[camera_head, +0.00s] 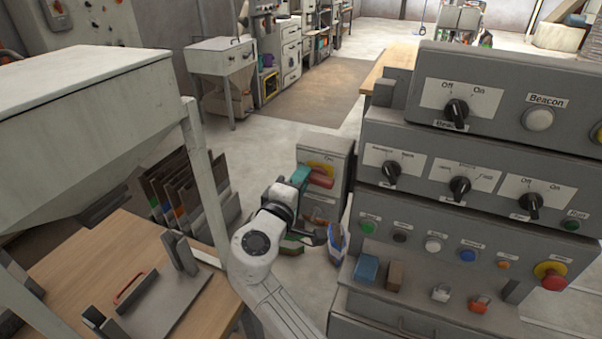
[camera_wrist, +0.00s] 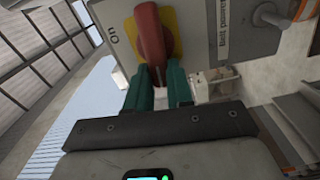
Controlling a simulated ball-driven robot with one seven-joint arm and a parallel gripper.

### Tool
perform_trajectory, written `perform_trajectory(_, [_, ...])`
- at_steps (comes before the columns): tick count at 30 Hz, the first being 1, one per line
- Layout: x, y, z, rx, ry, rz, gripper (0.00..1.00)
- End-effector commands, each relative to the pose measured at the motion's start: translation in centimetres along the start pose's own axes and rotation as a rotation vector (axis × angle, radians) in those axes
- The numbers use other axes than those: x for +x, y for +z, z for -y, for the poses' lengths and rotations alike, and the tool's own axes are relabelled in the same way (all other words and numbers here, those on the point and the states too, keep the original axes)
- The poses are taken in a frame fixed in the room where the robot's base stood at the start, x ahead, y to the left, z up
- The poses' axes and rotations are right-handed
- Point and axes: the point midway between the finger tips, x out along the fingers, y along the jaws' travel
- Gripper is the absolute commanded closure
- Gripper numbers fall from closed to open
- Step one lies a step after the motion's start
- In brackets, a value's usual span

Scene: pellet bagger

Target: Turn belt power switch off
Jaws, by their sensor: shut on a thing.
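The belt power switch is a red handle (camera_head: 321,179) on a yellow plate (camera_head: 318,167), on the face of a grey box (camera_head: 335,149) left of the large control console. In the wrist view the red handle (camera_wrist: 150,35) stands in front of the yellow plate (camera_wrist: 172,22), with an "On" label on the grey panel (camera_wrist: 117,50) beside it. My gripper (camera_wrist: 158,78) has teal fingers shut on the lower end of the handle. In the head view my gripper (camera_head: 301,177) reaches the handle from the left. The contact is partly hidden by the fingers.
The grey console (camera_head: 455,225) with knobs, buttons and a red emergency stop (camera_head: 552,276) stands close on the right. A hopper (camera_head: 80,130) and wooden table (camera_head: 85,265) are on the left. Open floor (camera_head: 300,100) lies behind.

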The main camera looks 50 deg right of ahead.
Motion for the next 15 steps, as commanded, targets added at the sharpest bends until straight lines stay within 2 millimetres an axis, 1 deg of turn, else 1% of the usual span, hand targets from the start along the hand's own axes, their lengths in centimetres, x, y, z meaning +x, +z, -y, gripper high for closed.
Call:
perform_trajectory(1, [0.32,0.52,0.49,-0.027,-0.010,0.014,1.00])
perform_trajectory(7, [0.33,0.55,0.67,-0.089,-0.010,0.015,1.00])
perform_trajectory(15, [0.34,0.58,0.76,-0.114,-0.009,0.015,1.00])
